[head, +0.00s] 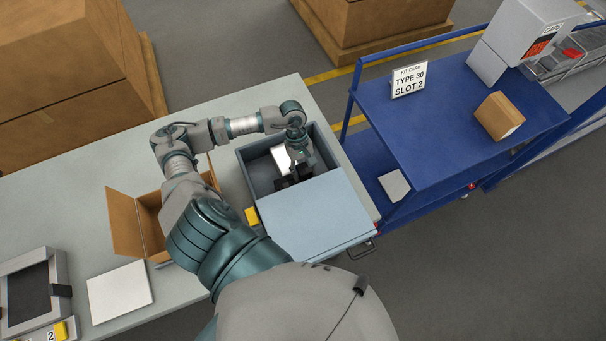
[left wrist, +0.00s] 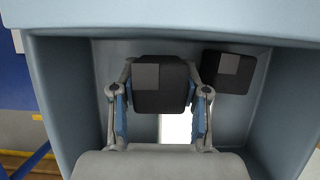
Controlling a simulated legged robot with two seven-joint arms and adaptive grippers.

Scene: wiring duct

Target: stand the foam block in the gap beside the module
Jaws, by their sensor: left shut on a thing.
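My left gripper (head: 294,172) reaches down into the grey-blue box. In the left wrist view its two blue-padded fingers are shut on a dark foam block (left wrist: 160,98) with a grey patch on its face. A second dark block (left wrist: 235,82) with a similar patch is to the right of the held one, against the far wall. A white piece, probably the module (head: 281,157), shows in the box beside the gripper; part of a white surface (left wrist: 176,128) shows below the held block. The arm hides much of the box's inside. I cannot tell whether the held block touches the floor.
The box (head: 246,168) has high walls, and a flat grey-blue lid (head: 315,215) covers its near part. An open cardboard box (head: 123,222) stands left of my arm. A blue cart (head: 440,130) stands at the right. A white panel (head: 120,294) lies at the table's front left.

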